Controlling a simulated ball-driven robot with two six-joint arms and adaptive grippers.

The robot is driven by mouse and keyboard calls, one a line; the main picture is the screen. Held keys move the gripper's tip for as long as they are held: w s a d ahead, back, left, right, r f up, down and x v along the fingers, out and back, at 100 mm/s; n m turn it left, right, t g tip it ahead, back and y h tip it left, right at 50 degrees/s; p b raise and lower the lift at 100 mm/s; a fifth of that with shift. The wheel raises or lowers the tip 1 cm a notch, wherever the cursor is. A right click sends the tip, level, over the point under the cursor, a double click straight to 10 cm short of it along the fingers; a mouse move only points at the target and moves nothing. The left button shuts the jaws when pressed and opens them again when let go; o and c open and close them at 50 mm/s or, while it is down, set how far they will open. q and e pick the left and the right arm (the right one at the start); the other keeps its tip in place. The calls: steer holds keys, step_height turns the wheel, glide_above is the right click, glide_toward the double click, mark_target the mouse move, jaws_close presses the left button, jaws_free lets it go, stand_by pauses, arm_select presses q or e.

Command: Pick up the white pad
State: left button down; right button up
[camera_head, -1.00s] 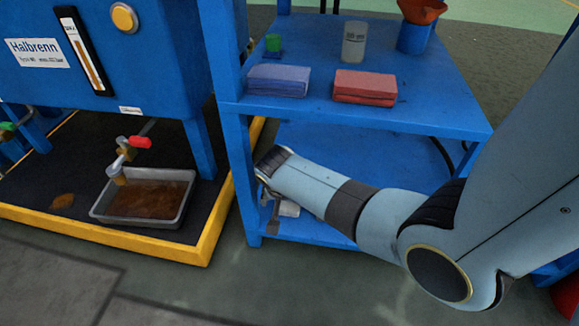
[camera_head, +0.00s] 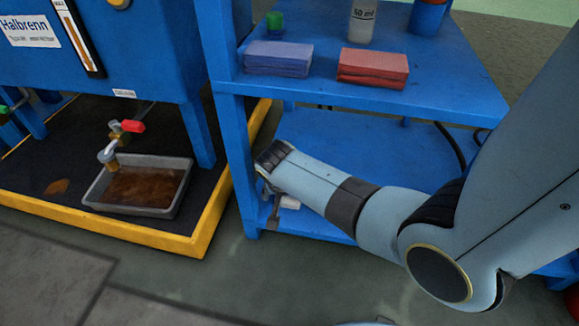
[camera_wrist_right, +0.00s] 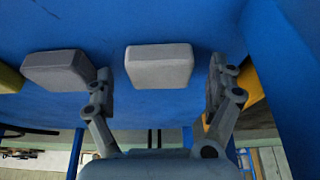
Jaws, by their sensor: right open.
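A white pad (camera_wrist_right: 160,65) lies on the blue surface in the right wrist view. My right gripper (camera_wrist_right: 158,92) is open, with one finger on each side of the pad's near part; I cannot tell whether either finger touches it. In the head view my right gripper (camera_head: 268,192) reaches in over the lower shelf (camera_head: 335,150). A small white piece, likely the pad (camera_head: 290,202), shows beside it, mostly hidden by my arm. My left gripper is not in view.
A grey pad (camera_wrist_right: 58,70) lies close beside the left finger. Blue cloths (camera_head: 278,60) and red cloths (camera_head: 373,67) lie on the upper shelf, above my right arm. A blue shelf post (camera_head: 237,160) stands close left of the gripper. A drip tray (camera_head: 140,186) sits further left.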

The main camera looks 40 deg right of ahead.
steer(key=c, duration=1.1)
steer(key=shift+o, duration=0.2)
steer(key=shift+r, duration=0.1)
